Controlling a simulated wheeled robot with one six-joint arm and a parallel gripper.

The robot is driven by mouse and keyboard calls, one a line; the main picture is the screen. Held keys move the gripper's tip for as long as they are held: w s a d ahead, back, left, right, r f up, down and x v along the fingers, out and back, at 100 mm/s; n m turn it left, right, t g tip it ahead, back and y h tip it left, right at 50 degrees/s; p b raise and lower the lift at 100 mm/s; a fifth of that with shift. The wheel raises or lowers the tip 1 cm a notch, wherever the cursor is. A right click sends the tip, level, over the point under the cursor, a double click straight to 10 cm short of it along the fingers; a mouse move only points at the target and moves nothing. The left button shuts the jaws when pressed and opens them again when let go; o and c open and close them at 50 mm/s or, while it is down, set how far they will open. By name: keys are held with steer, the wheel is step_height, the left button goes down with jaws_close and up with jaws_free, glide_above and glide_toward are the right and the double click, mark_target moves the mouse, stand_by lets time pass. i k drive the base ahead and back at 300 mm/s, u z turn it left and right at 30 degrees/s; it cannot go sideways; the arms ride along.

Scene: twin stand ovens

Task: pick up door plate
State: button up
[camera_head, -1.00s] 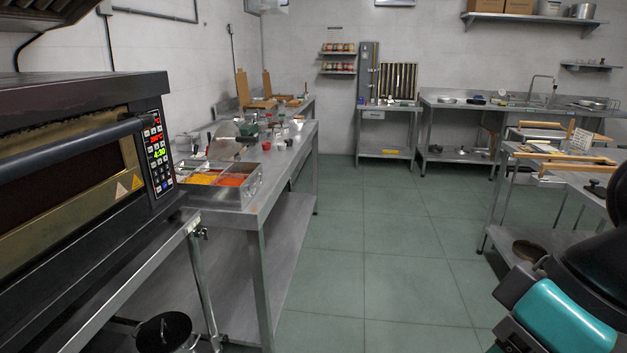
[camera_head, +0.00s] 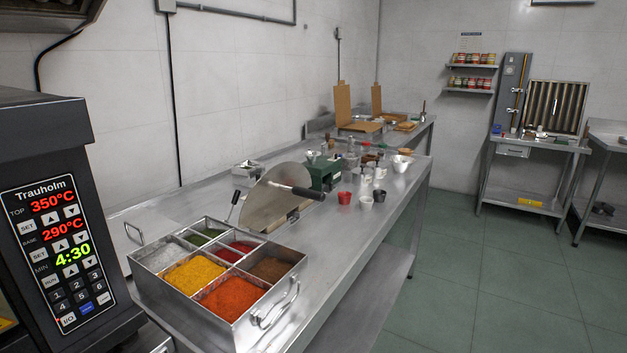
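I cannot make out a thing that is clearly the door plate. At the far wall a steel stand (camera_head: 560,146) bears an upright grey panel (camera_head: 509,92) with a long vertical bar on it, and a framed ribbed panel (camera_head: 553,106) leans beside it. Small items on that stand are too small to tell. A yellow item (camera_head: 530,202) lies on its lower shelf. My gripper is not in view.
An oven with a lit control panel (camera_head: 60,248) fills the left edge. Green floor (camera_head: 450,300) is clear at right.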

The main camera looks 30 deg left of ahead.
mark_target(283, 187)
steer(key=i, duration=3.05)
steer(key=u, duration=3.4)
